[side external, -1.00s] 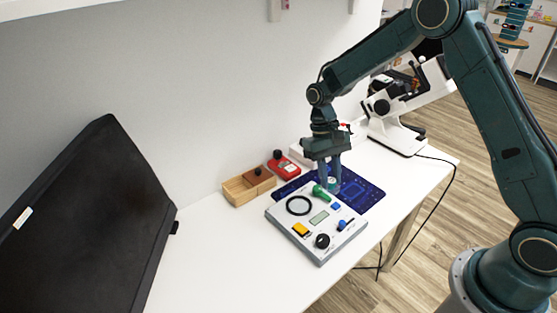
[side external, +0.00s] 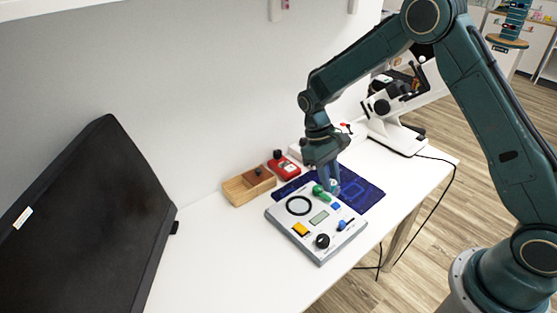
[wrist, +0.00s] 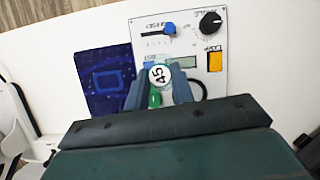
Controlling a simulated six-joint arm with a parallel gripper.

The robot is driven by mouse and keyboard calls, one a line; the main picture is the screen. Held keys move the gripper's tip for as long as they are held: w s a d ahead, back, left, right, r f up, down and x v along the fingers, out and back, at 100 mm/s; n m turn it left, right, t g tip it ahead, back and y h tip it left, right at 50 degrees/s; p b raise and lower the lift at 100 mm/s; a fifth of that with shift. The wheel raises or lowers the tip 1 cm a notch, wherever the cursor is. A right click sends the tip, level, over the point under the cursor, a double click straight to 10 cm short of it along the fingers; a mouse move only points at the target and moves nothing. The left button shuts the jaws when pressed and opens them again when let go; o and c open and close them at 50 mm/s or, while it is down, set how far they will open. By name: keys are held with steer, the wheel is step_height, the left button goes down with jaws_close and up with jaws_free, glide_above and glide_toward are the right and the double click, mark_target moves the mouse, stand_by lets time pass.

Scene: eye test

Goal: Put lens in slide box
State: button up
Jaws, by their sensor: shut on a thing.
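The lens (wrist: 159,75) is a small white round piece marked 45, between the two fingers of my gripper (wrist: 159,80) in the wrist view. My gripper is shut on it. In the side view my gripper (side external: 329,180) is low over the back right of the grey panel, beside the blue mat, and the lens is mostly hidden by the fingers. I cannot tell whether the lens still touches a surface. The slide box (side external: 237,194) is an open-topped wooden box with a darker brown part (side external: 259,177), left of my gripper near the wall.
The grey panel (side external: 318,249) carries a black ring, knobs, a yellow button and a green piece (side external: 318,191) close to my gripper. A dark blue mat (side external: 368,194) lies to the right. A red device (side external: 287,169) stands beside the slide box. A white microscope (side external: 395,132) stands behind.

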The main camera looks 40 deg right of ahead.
steer(key=w+a+n+h, duration=0.1)
steer(key=w+n+h, duration=0.1)
steer(key=w+n, duration=0.3)
step_height(320, 180, up, 10)
steer(key=n+t, duration=0.8)
steer(key=n, duration=1.5)
glide_above(240, 192)
steer(key=s+a, duration=0.1)
steer(key=shift+s, duration=0.2)
step_height(240, 192, down, 20)
steer(key=shift+f, duration=0.1)
steer(key=o, duration=0.7)
